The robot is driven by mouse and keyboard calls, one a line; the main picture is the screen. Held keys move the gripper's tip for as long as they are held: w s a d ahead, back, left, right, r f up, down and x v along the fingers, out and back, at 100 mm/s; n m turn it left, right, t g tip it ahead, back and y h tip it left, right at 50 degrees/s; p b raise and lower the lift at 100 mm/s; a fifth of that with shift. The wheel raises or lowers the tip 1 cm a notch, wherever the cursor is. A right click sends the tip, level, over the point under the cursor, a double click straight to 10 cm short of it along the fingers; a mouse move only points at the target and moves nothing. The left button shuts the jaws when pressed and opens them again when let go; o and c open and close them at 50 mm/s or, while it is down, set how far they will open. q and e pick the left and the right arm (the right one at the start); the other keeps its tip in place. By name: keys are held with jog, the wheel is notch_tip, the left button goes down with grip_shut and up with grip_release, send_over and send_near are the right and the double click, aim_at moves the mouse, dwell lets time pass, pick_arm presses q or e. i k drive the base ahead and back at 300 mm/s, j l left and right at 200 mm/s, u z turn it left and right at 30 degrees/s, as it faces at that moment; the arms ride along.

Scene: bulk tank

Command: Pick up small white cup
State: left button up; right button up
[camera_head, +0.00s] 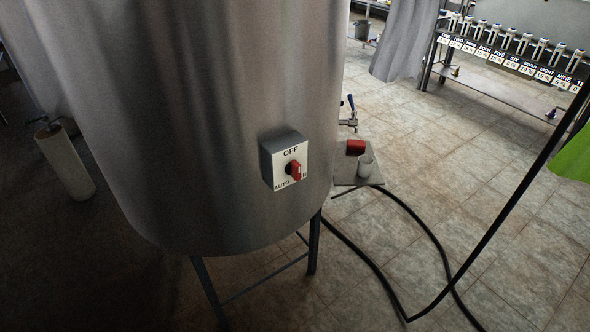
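A small white cup (365,166) stands upright on a grey platform (345,177) just right of the large metal tank (200,110). A red block-like object (355,146) sits on the same platform, behind the cup. A tap with a blue handle (351,112) sticks out of the tank's right side, above and behind the cup. The tank hides the left part of the platform. Neither of my grippers shows in the head view.
A switch box (284,160) with a red knob is on the tank front. Black hoses (400,290) lie on the tiled floor in front of the platform. A rack with numbered labels (510,52) stands at the back right. The tiled floor (440,150) right of the cup is clear.

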aim_at(365, 166)
jog(key=i+u, duration=0.1)
jog(key=u, duration=0.7)
jog(key=i+u, duration=0.15)
jog(key=u, duration=0.7)
jog(key=i+l+u, duration=0.1)
jog(key=u, duration=0.3)
jog(key=l, duration=0.8)
jog(key=k+l+z, duration=0.1)
jog(key=l, duration=0.55)
jog(key=l+z, duration=0.1)
jog(key=l, duration=0.5)
jog(key=l+z, duration=0.2)
jog(key=l, duration=0.2)
jog(key=l+z, duration=0.15)
jog(key=l, duration=0.3)
jog(key=i+l+z, duration=0.2)
jog(key=l, duration=0.2)
jog(key=l+z, duration=0.2)
jog(key=l, duration=0.2)
jog(key=i+l+z, duration=0.15)
jog(key=l, duration=0.25)
jog(key=k+l+z, duration=0.1)
jog(key=l+z, duration=0.25)
jog(key=l, duration=0.2)
jog(key=l+z, duration=0.4)
jog(key=l, duration=0.15)
jog(key=l+z, duration=0.35)
jog(key=l, duration=0.25)
